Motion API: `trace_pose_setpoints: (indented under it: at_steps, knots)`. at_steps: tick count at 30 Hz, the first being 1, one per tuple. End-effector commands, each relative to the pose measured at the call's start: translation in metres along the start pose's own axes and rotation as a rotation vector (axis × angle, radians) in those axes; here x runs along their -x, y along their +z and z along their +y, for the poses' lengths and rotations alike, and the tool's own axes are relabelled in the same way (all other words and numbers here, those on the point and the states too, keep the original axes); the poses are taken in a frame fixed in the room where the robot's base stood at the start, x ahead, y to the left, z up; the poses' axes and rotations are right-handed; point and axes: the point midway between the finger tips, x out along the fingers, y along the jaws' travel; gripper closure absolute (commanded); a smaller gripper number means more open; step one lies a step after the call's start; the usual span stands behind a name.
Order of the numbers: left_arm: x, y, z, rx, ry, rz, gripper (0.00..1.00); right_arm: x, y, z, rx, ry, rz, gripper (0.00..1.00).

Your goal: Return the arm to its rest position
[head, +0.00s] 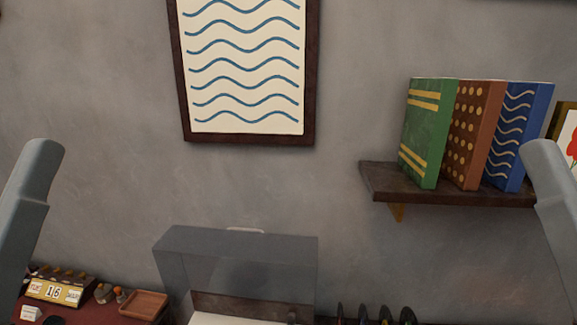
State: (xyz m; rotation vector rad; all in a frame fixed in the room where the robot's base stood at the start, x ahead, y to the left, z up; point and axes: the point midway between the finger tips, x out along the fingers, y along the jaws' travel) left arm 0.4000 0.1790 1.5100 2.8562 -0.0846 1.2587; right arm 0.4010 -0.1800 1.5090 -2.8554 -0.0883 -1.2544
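A grey link of my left arm stands at the left edge of the head view, and a grey link of my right arm stands at the right edge. Neither gripper is in view, so I cannot see their fingers or whether they hold anything. A see-through smoky display case (235,245) with a pale handle on top stands at the bottom centre. Its lower part is cut off by the frame. I see no teapot.
A wall shelf (450,193) at the right holds a green book (428,130), a brown dotted book (471,135) and a blue book (518,140). A calendar block (53,291) and a small wooden tray (144,305) are at lower left. A framed wave picture (248,65) hangs above.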

Motion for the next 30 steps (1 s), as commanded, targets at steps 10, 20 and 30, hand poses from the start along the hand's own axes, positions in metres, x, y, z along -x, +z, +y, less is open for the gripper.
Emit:
trace_pose_setpoints:
  at_steps: [10, 20, 30]
  knots:
    - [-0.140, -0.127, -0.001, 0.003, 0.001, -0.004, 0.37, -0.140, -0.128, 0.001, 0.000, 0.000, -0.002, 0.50]
    - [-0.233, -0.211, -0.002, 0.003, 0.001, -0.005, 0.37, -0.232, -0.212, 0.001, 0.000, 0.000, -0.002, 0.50]
    - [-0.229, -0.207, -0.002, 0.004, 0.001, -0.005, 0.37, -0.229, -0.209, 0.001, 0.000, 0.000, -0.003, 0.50]
